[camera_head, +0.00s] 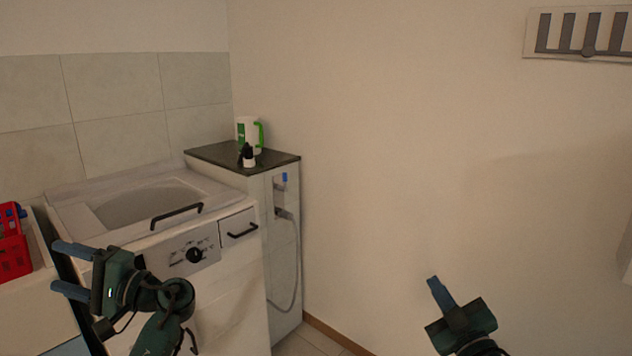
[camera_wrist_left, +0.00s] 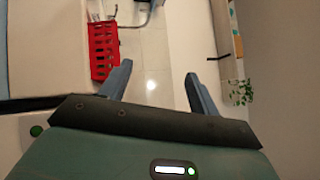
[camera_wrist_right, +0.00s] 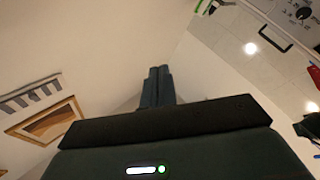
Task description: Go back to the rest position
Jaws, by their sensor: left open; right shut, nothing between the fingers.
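My left gripper (camera_head: 70,269) is at the lower left of the head view, in front of the white washing machine. Its two blue fingers are spread apart with nothing between them, as the left wrist view also shows (camera_wrist_left: 158,88). My right gripper (camera_head: 433,283) is at the lower right of the head view, in front of the bare wall. Its fingers are pressed together and empty, pointing up, as the right wrist view also shows (camera_wrist_right: 157,86). No spice dispenser can be made out in these frames.
The washing machine (camera_head: 230,275) has a basin top. A narrow dark-topped cabinet (camera_head: 272,163) beside it holds a white-and-green jug (camera_head: 245,130) and a small black-and-white item (camera_head: 248,160). A red basket (camera_head: 12,255) is at far left. A rack (camera_head: 580,35) hangs upper right.

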